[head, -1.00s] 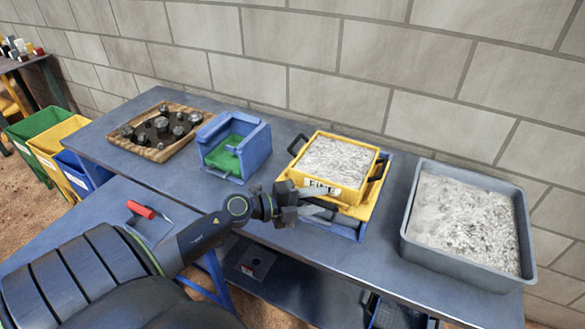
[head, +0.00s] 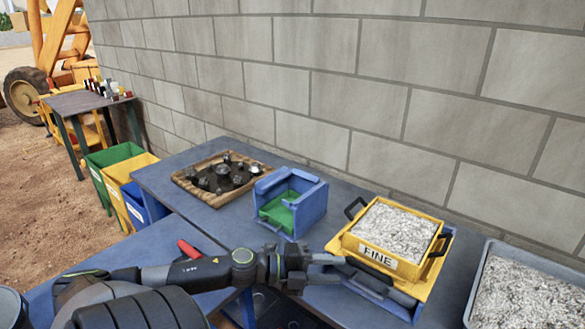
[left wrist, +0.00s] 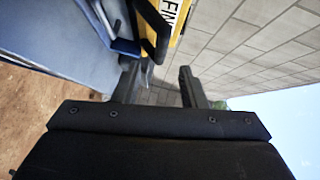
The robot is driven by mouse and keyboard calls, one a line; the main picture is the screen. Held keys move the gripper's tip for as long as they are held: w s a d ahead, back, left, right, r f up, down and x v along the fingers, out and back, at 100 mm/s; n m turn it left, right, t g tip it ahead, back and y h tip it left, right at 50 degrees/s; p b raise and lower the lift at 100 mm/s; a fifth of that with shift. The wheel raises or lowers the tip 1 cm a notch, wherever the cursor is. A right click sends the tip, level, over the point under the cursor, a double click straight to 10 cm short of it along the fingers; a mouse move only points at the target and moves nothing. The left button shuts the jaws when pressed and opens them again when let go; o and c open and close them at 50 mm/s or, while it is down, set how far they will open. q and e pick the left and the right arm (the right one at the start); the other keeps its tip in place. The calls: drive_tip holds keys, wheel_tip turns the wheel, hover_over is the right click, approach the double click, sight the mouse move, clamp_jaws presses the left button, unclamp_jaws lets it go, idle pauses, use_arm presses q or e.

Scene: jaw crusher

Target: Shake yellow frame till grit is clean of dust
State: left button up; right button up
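The yellow frame (head: 408,270), labelled FINE, sits on a blue stand (head: 424,300) on the table. It is filled to near its rim with grey-white speckled grit (head: 396,231). Black handles show at its sides. My left gripper (head: 325,268) is at the frame's front left, its fingers pointing at a black bar at the front. In the left wrist view, its fingers (left wrist: 160,82) are apart. A black handle (left wrist: 151,28) and part of the yellow frame (left wrist: 180,20) show beyond the fingertips. I cannot tell whether they touch. My right gripper is not in view.
A grey tray (head: 471,300) of grit stands right of the frame, cut off by the picture edge. Left of the frame are a blue box with a green inside (head: 310,206) and a wooden tray (head: 190,186) of dark knobbed parts. A block wall stands close behind.

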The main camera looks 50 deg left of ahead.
use_arm(q)
drive_tip(key=p+v, duration=0.4)
drive_tip(key=v, duration=0.4)
drive_tip(key=shift+a, duration=0.15)
idle(0.4)
